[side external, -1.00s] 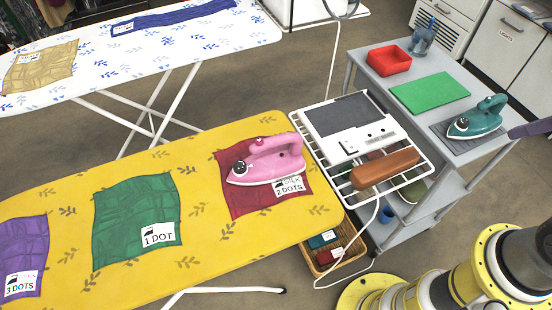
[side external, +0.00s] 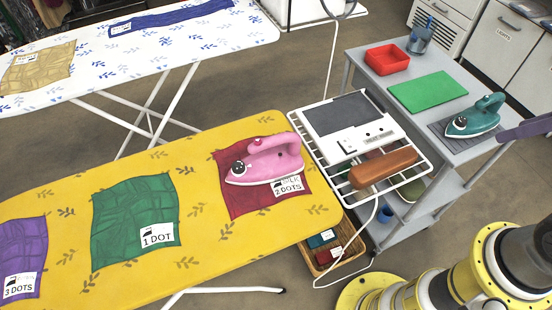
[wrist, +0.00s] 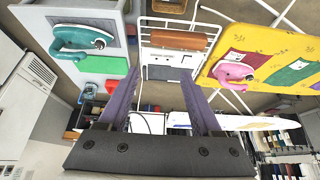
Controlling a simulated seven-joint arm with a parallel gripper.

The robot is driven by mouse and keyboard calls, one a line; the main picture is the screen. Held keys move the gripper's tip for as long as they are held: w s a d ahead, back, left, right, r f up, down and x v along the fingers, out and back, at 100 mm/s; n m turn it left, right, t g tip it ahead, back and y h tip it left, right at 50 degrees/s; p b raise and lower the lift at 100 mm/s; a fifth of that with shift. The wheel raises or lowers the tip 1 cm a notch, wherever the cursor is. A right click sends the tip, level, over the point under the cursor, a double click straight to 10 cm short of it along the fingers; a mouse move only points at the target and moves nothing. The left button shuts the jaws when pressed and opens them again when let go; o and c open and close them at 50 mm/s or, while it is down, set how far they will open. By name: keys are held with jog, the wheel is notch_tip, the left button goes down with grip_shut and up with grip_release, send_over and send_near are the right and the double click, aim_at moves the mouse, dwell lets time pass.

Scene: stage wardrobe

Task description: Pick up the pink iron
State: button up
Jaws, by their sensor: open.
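The pink iron (side external: 268,160) rests on the dark red cloth (side external: 240,202), labelled 2 DOTS, near the right end of the yellow ironing board (side external: 60,200). It also shows at the right in the wrist view (wrist: 233,73). My gripper (wrist: 158,84) has two purple fingers, spread apart with nothing between them. In the side view only a purple finger tip (side external: 526,130) shows at the right edge, beside the grey trolley and well away from the pink iron.
A teal iron (side external: 474,118), green mat (side external: 428,92) and red tray (side external: 388,60) are on the grey trolley (side external: 440,165). A wire rack (side external: 338,172) with a brown block (side external: 384,167) lies between trolley and board. Green and purple cloths lie left of the iron.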

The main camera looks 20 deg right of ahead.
jog(key=w+a+r+m+t+y, duration=0.1)
jog(key=w+a+r+m, duration=0.2)
jog(key=w+r+m, duration=0.35)
jog(key=m+g+y, duration=0.3)
jog(key=m+g, duration=0.1)
jog(key=m, duration=0.8)
send_over(283, 136)
jog(key=s+d, duration=0.3)
jog(key=d, duration=0.1)
notch_tip(283, 136, down, 14)
jog(key=shift+n, duration=0.25)
jog(key=x, duration=1.2)
jog(key=shift+w+a+f, duration=0.15)
jog(key=shift+w+a, duration=0.05)
jog(key=shift+w, duration=0.15)
